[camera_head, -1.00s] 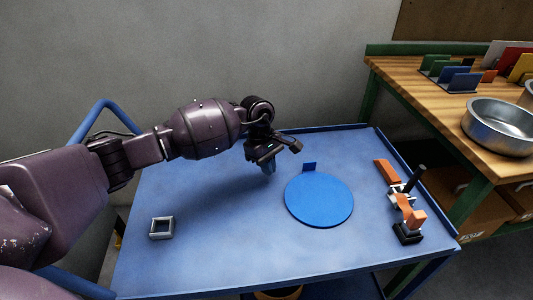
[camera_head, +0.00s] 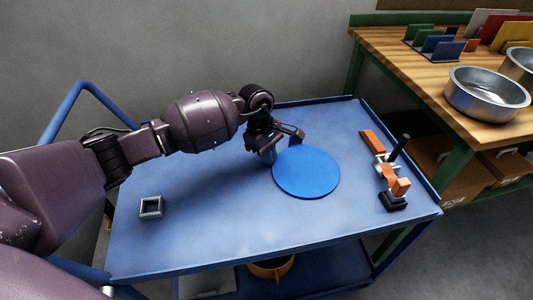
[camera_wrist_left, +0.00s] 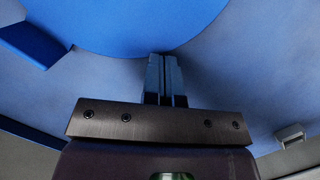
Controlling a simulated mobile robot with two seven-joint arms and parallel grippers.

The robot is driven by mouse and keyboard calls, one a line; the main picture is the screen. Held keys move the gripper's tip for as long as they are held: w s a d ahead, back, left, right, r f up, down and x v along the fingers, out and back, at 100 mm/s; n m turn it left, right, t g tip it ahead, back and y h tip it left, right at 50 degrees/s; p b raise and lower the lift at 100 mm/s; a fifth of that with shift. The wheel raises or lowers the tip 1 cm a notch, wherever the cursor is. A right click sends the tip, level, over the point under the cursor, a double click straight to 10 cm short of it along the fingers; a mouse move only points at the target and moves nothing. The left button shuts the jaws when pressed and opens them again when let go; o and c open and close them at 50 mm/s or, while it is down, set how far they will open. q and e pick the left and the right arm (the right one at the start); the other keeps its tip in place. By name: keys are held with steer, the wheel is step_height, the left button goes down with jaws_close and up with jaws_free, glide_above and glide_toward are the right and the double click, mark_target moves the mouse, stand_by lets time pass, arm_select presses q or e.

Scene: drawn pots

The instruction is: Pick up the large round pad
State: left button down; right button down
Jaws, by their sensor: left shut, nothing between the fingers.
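The large round pad (camera_head: 306,174) is a flat blue disc on the blue cart top. In the left wrist view the pad (camera_wrist_left: 150,18) fills the top middle, with a blue rectangular tab (camera_wrist_left: 35,42) at its left edge. My left gripper (camera_head: 269,157) is at the pad's left edge, pointing down. Its fingers (camera_wrist_left: 163,78) are shut together and empty, their tips by the pad's rim in the wrist view. I cannot tell whether they touch it. My right gripper is not in view.
The cart top (camera_head: 230,225) has a raised rim. A small grey square frame (camera_head: 151,207) lies at its left. An orange and black clamp-like tool (camera_head: 392,180) lies at its right. A wooden bench (camera_head: 420,75) with metal bowls (camera_head: 486,92) stands beyond. The cart's front middle is clear.

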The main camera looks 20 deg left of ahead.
arm_select(q)
steer(key=shift+s+d, duration=0.2)
steer(key=shift+d, duration=0.3)
steer(key=shift+s+d, duration=0.15)
steer(key=shift+d, duration=0.3)
